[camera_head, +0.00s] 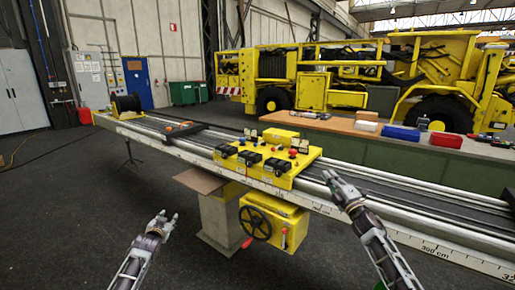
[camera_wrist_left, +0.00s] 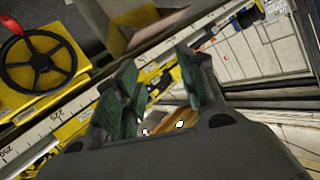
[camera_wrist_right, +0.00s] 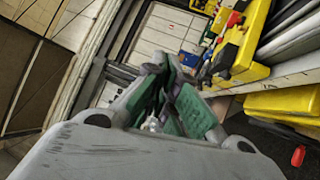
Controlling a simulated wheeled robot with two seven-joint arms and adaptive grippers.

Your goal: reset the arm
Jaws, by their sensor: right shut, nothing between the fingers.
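My left gripper (camera_head: 163,222) is low at the left, in front of the boom rail and apart from it. In the left wrist view its green-padded fingers (camera_wrist_left: 158,92) stand apart with nothing between them. My right gripper (camera_head: 340,183) is near the front edge of the rail, right of the yellow control block. In the right wrist view its fingers (camera_wrist_right: 163,90) are closed together and hold nothing. Both arms reach up from the bottom of the head view.
A long rail (camera_head: 400,228) with a scale crosses the view. It carries a yellow block (camera_head: 285,178) with black clamps. Below are a yellow box with a black handwheel (camera_head: 256,224) and a grey pedestal (camera_head: 220,220). A bench (camera_head: 400,140) stands behind. The floor at front left is clear.

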